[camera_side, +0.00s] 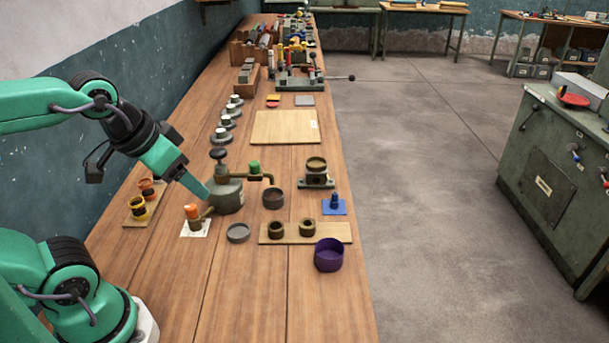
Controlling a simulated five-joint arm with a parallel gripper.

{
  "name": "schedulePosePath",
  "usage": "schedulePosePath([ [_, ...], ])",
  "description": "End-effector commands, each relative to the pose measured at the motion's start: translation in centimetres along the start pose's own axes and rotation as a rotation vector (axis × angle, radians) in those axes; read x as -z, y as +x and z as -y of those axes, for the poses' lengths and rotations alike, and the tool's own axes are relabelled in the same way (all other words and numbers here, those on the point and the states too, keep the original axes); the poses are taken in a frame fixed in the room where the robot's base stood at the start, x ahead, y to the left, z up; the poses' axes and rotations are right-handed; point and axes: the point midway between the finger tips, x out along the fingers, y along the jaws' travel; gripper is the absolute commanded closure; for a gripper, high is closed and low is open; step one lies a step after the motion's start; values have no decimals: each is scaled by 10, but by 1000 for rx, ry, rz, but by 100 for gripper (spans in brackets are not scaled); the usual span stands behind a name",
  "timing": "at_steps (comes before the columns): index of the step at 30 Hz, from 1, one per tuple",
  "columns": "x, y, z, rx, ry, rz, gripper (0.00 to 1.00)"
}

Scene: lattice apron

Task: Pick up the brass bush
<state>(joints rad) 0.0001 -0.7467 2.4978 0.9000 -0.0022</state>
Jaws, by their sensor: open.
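Two short brass-brown rings stand on a pale wooden strip: a left ring (276,230) and a right ring (307,228). Either could be the brass bush; I cannot tell which. A wider brass-coloured ring (317,164) also sits on a small green stand (316,182) farther back. My gripper (203,192) is open and points down to the right, with its tip beside a grey-green pot (228,196) with a black knob. It is to the left of the rings and apart from them. Whether it touches the pot is unclear.
A purple cup (329,255) stands in front of the strip (340,230). A dark cup (273,197), a grey dish (238,233), an orange-topped piece (192,212) and a blue piece (335,203) stand around. The bench front is clear.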

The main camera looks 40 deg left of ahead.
Motion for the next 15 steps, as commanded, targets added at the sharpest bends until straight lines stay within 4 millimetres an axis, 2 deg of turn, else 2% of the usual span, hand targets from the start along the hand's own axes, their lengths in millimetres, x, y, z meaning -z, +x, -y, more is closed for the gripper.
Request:
schedulePosePath([
  [8,16,5,-2,-3,-39,35,37],
  [15,45,21,-6,-2,-117,102,37],
])
